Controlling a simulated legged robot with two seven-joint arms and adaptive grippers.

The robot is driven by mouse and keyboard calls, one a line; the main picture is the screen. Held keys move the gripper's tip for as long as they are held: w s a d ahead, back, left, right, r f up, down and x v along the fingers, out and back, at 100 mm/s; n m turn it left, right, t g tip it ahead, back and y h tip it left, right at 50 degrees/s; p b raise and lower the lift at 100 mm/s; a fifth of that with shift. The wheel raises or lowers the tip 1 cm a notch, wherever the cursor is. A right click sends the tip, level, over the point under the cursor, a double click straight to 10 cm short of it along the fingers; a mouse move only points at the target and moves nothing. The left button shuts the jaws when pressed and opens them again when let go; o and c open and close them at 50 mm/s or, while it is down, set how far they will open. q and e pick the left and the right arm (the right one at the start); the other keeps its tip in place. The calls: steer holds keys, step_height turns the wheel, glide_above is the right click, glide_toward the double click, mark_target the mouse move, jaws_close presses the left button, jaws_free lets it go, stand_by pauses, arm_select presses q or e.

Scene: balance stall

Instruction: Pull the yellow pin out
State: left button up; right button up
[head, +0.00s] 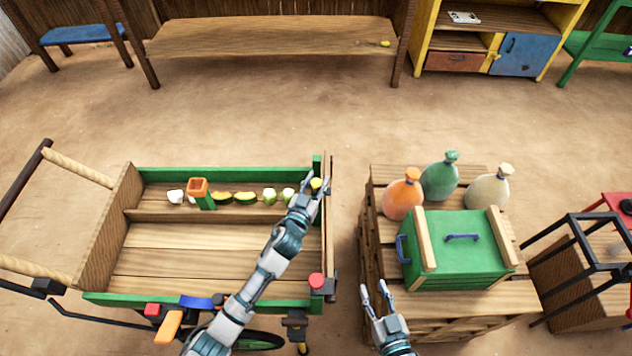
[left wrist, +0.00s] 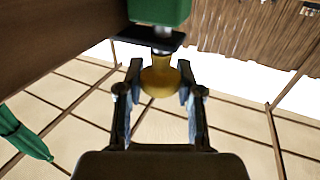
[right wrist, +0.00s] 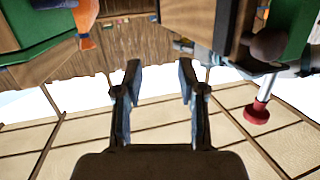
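The yellow pin's knob (head: 316,184) shows at the far right corner of the cart (head: 112,235), by a green post. In the left wrist view the yellow knob (left wrist: 158,80) hangs below a dark plate, with a short metal shank above it. My left gripper (head: 314,182) is at the knob, one finger on each side. Its fingers are about as far apart as those of my empty right gripper; firm contact cannot be told. A red-knobbed pin (head: 316,281) is at the cart's near right corner.
The cart's far shelf holds an orange-and-green item (head: 199,192) and several vegetable pieces. A green chest (head: 457,250) and three bottles stand on a pallet stack (head: 480,300) to the right. A black-framed crate (head: 580,270) is further right. A bench (head: 270,38) stands behind.

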mark_target(317, 182)
arm_select(q)
steer(key=shift+s+d, duration=0.15)
steer(key=shift+d, duration=0.25)
jaws_close()
steer(key=shift+a, duration=0.1)
steer(key=shift+a+r, duration=0.15)
steer(key=shift+a, duration=0.05)
step_height(317, 182, up, 4)
steer(key=p, duration=0.3)
steer(key=shift+p, duration=0.4)
steer(key=shift+a, duration=0.1)
arm_select(e)
steer(key=s+d+f+g+h, duration=0.2)
steer(key=s+d+f+g, duration=0.1)
steer(key=s+f+g, duration=0.4)
steer(key=shift+s+d+f+g, duration=0.25)
steer(key=shift+s+f+g, duration=0.05)
steer(key=shift+s+f, duration=0.15)
arm_select(q)
steer(key=shift+r, duration=0.1)
steer(key=o, duration=0.9)
jaws_free()
steer(key=shift+r, duration=0.1)
arm_select(e)
steer(key=shift+r, duration=0.1)
